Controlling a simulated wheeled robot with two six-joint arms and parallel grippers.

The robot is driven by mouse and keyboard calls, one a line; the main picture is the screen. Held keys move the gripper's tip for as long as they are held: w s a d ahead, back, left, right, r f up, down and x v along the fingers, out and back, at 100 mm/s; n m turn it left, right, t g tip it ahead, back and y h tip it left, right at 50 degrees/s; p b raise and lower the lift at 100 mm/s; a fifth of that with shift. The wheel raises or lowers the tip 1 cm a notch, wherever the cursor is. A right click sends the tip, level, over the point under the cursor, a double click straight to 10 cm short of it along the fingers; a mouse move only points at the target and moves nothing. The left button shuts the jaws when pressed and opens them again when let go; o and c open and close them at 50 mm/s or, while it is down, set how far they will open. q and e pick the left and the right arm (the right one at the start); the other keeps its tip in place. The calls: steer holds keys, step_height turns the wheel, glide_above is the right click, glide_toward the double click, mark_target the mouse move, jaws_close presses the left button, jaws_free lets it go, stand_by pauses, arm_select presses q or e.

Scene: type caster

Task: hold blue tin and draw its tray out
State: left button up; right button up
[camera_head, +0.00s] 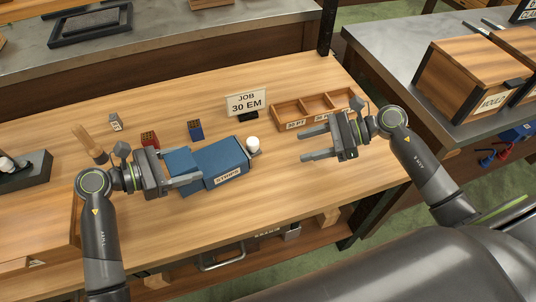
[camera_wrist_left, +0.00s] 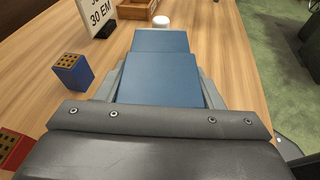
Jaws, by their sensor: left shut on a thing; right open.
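The blue tin (camera_head: 225,158) lies on the wooden workbench, with a "STRIPS" label on its front side. My left gripper (camera_head: 188,177) is shut on that left section, one finger along each side; in the left wrist view the blue tin (camera_wrist_left: 160,75) lies between the fingers. A white round knob (camera_head: 253,144) is at the tin's right end and shows beyond it in the left wrist view (camera_wrist_left: 161,21). I see no tray drawn out there. My right gripper (camera_head: 316,144) is open and empty, right of the knob and apart from it.
A "JOB 30 EM" sign (camera_head: 246,104) stands behind the tin, with a compartmented wooden tray (camera_head: 277,117) to its right. A small blue block (camera_head: 195,130) and a red block (camera_head: 150,139) stand behind my left gripper. The bench between knob and right gripper is clear.

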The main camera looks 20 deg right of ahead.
steer(key=x, duration=1)
steer(key=shift+a+f, duration=0.15)
steer(key=shift+a, duration=0.3)
steer(key=shift+a, duration=0.1)
steer(key=shift+w+a+f, duration=0.1)
steer(key=shift+w, duration=0.05)
jaws_close()
jaws_free()
steer(key=shift+v, duration=7.05)
